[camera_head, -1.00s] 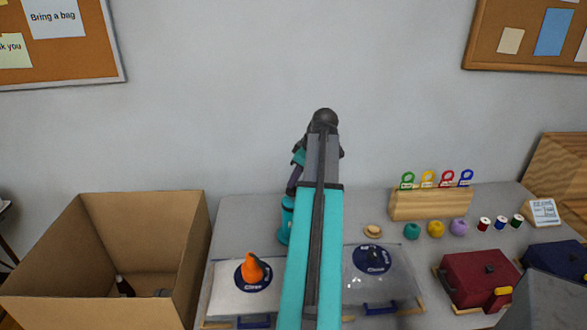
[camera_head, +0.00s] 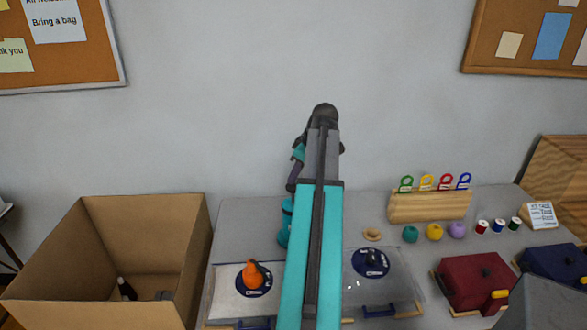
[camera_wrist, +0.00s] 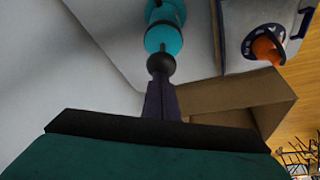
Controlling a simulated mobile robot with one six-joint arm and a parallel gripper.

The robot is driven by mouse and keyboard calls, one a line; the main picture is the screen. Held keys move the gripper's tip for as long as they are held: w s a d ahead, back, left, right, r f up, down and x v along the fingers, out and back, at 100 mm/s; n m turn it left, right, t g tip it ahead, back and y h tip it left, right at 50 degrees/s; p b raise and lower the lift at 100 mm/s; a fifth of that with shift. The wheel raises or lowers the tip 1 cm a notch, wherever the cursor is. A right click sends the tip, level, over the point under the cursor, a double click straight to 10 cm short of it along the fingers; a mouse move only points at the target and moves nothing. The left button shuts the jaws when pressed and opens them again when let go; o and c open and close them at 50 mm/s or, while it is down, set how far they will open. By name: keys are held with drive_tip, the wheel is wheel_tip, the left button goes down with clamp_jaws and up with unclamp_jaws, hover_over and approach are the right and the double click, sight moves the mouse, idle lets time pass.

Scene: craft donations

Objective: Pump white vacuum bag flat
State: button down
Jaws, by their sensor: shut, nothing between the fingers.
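A white vacuum bag (camera_head: 225,300) lies flat-side up at the left front of the table, with a round dark blue disc and an orange cone-shaped piece (camera_head: 251,275) on it. The orange piece also shows in the wrist view (camera_wrist: 267,50). A teal pump (camera_head: 284,238) stands behind the bags, mostly hidden by my arm. The wrist view shows its teal body (camera_wrist: 163,38) and dark ball knob (camera_wrist: 161,64). My gripper (camera_head: 292,183) is shut and empty above the pump. In the wrist view its purple fingertips (camera_wrist: 161,82) reach the knob; contact cannot be told.
A second, clearer bag (camera_head: 400,290) with a dark valve lies right of my arm. An open cardboard box (camera_head: 190,235) stands at the left. A wooden rack (camera_head: 430,207), pom-poms, spools (camera_head: 498,225) and a red case (camera_head: 475,278) fill the right side. The wall is close behind.

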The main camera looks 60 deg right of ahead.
sight(295, 185)
drive_tip(key=shift+r+p, duration=1.7)
drive_tip(key=shift+r, duration=1.4)
drive_tip(key=shift+f, duration=0.15)
drive_tip(key=shift+f+b, duration=2.35)
drive_tip(key=shift+f, duration=2.8)
drive_tip(key=shift+r+p, duration=3.05)
drive_tip(key=shift+r, duration=2.25)
drive_tip(key=shift+f, duration=0.1)
